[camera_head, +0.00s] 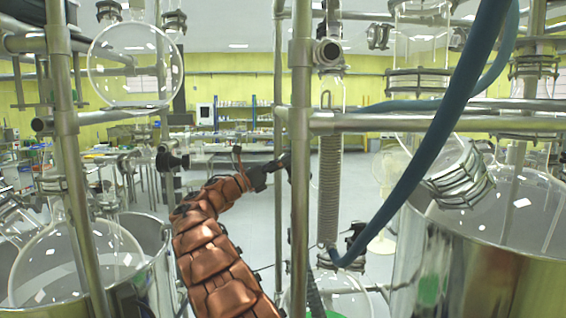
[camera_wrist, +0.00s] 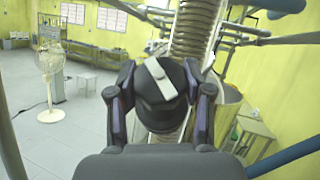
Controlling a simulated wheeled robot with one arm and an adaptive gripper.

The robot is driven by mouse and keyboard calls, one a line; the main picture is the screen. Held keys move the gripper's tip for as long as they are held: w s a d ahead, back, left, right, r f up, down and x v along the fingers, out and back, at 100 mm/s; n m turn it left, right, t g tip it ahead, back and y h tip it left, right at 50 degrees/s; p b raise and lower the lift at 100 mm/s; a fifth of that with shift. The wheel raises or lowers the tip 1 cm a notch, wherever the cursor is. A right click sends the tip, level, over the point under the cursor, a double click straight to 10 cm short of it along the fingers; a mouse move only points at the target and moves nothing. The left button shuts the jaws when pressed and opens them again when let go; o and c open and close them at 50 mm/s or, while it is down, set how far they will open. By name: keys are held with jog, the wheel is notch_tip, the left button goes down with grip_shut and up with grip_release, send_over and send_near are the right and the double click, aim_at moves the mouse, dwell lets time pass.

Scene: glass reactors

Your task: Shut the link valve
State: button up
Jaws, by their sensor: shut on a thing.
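In the wrist view, a round black valve knob (camera_wrist: 159,108) with a pale grey strip across its top sits between the two dark fingers of my gripper (camera_wrist: 161,92). The fingers press on its left and right sides. The strip runs slantwise, from upper left to lower right. I take this knob for the link valve; no label shows. In the head view, my gripper (camera_head: 277,168) is at the end of my copper arm, beside a vertical steel post. The post hides part of the fingertips and the knob cannot be made out there.
The steel post (camera_head: 299,220) and a horizontal rail (camera_head: 400,122) stand close around my arm. A ribbed coil column (camera_head: 329,190) and a blue hose (camera_head: 430,140) are to the right. Glass vessels in metal pots flank both sides. A fan (camera_wrist: 48,75) stands on open floor.

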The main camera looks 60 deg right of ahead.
jog(key=shift+m+g+y, duration=0.8)
jog(key=shift+m+g, duration=0.5)
jog(key=shift+g, duration=0.1)
jog(key=o, duration=1.2)
jog(key=v, duration=1.2)
